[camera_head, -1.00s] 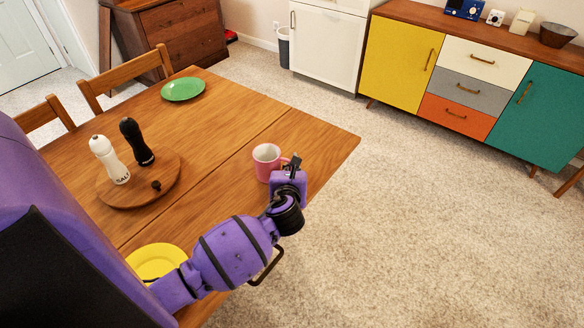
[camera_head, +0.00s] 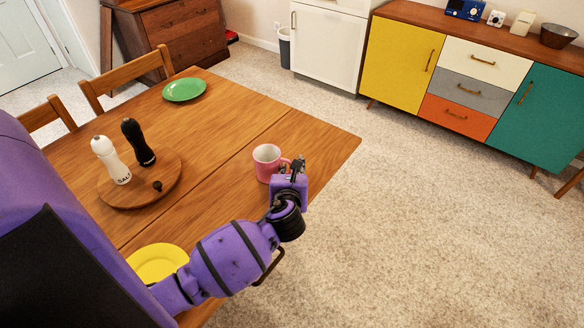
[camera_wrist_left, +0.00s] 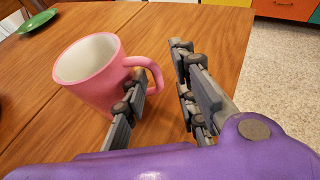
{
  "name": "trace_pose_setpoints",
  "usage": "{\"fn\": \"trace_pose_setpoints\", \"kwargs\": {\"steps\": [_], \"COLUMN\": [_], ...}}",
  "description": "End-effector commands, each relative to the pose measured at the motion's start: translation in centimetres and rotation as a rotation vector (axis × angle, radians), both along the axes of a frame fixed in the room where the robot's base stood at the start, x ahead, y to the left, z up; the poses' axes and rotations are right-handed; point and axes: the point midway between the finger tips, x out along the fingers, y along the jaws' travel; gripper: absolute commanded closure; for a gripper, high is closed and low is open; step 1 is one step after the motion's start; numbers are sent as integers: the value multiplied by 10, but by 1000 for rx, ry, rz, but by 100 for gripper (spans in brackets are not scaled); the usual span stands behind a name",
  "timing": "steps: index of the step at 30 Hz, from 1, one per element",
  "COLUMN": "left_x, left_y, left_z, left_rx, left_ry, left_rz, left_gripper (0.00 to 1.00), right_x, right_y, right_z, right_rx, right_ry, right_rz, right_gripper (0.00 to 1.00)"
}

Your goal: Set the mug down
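The pink mug (camera_head: 266,163) stands upright on the wooden table (camera_head: 235,118), near its right-hand edge. In the left wrist view the mug (camera_wrist_left: 88,72) has a white inside, and its handle points toward my fingers. My left gripper (camera_head: 291,166) is just to the right of the mug on the handle side. In the left wrist view the fingers of my left gripper (camera_wrist_left: 158,64) are spread, one close to the handle and the other clear of it. I cannot tell whether the near finger touches the handle. My right gripper is not in view.
A round wooden board (camera_head: 140,190) holds a white salt mill (camera_head: 110,160) and a black mill (camera_head: 138,142). A green plate (camera_head: 184,90) lies at the far end, a yellow plate (camera_head: 158,262) at the near end. The table between mug and green plate is clear.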

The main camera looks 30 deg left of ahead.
Motion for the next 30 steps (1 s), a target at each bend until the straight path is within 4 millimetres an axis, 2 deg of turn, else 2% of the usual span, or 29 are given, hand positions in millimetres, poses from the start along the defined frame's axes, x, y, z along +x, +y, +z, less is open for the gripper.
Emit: {"fn": "trace_pose_setpoints", "kwargs": {"steps": [6,13,18,30], "left_x": [-40,-71,-81,-82], "left_y": [-23,-40,-45,-46], "left_z": [21,35,39,39], "left_rx": [-3,-1,-1,0], "left_ry": [-3,-2,0,-1], "left_rz": [-3,0,0,0], "left_gripper": [74,74,74,74], "right_x": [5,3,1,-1], "right_y": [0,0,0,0], "right_z": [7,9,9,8], "right_rx": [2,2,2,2], "right_ry": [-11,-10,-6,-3], "right_rz": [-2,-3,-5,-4], "right_gripper": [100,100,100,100]}}
